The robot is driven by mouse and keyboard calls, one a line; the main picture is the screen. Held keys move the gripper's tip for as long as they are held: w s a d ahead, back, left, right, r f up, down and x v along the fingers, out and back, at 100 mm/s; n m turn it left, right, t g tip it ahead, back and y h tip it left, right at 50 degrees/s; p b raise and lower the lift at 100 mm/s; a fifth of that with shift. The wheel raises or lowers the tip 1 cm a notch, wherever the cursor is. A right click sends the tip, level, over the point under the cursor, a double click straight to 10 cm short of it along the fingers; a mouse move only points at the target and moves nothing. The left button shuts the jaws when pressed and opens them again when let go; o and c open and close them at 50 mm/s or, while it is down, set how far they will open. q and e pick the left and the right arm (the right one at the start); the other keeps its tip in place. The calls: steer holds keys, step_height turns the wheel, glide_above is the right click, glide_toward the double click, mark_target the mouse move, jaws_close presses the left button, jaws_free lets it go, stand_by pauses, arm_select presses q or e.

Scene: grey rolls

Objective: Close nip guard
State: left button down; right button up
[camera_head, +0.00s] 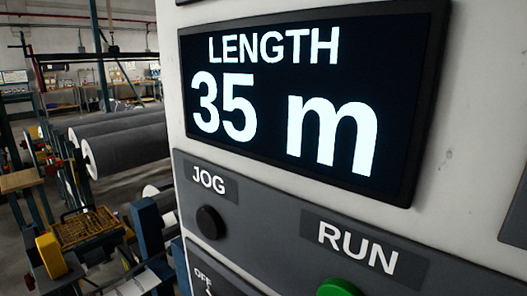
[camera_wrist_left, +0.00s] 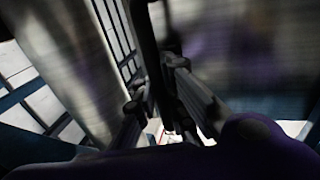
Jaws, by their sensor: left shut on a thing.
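In the left wrist view, my left gripper (camera_wrist_left: 157,88) is shut on a dark upright bar (camera_wrist_left: 143,35). The bar passes between the two grey fingers. A barred, grid-like panel (camera_wrist_left: 117,38) stands just left of the bar and may be the nip guard; I cannot tell whether bar and panel are joined. The view is dark and blurred, so the guard's position is unclear. Neither gripper shows in the head view, and I do not see my right gripper.
In the head view, a control cabinet with a display (camera_head: 310,95) reading "LENGTH 35 m" fills the right side, close by. It has a black JOG button (camera_head: 210,222) and a green RUN button (camera_head: 340,288). Grey rolls (camera_head: 130,148) and a yellow block (camera_head: 51,255) lie left.

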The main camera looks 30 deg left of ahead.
arm_select(q)
steer(key=shift+w+a+r+p, duration=0.25)
steer(key=shift+w+a, duration=0.15)
steer(key=shift+a, duration=0.1)
steer(key=shift+w+a+r+p, duration=0.2)
steer(key=shift+w+a, duration=0.15)
steer(key=shift+a, duration=0.15)
steer(key=shift+f+t, duration=0.1)
steer(key=shift+t, duration=0.3)
steer(key=c, duration=2.1)
jaws_free()
steer(key=shift+o, duration=1.5)
steer(key=shift+s+a, duration=0.1)
